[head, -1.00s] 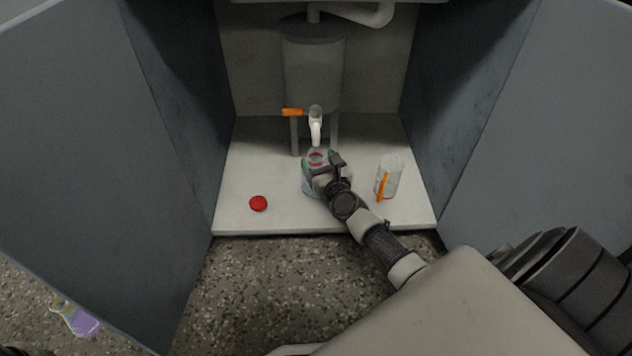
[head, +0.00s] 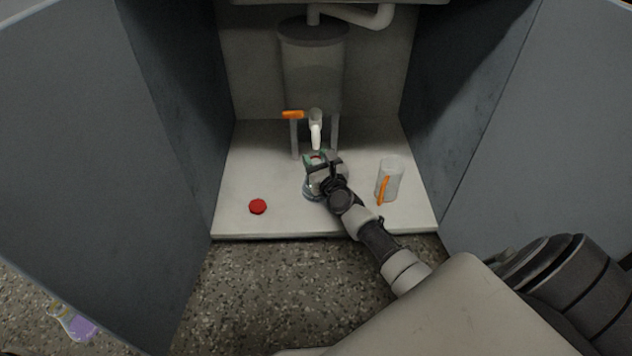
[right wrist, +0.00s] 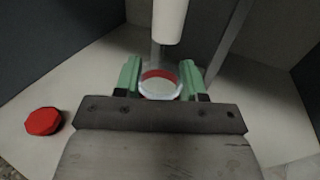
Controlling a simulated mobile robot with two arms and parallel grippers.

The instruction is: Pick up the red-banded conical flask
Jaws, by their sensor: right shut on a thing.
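The red-banded conical flask stands on the white cabinet floor below the white spout; its glass base (head: 311,190) shows in the head view, and my gripper covers much of the rest. In the right wrist view its round mouth with the red band (right wrist: 160,80) lies between the green fingers. My right gripper (head: 318,162) is shut on the flask near its neck; its fingers also show in the right wrist view (right wrist: 160,84), one on each side of the glass. Whether the base touches the floor I cannot tell. My left gripper is not in view.
A red cap (head: 258,206) lies left on the cabinet floor (head: 285,225). A grey tank (head: 313,75) on legs with a spout (head: 316,128) and orange handle (head: 292,114) is behind. Cabinet doors flank both sides.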

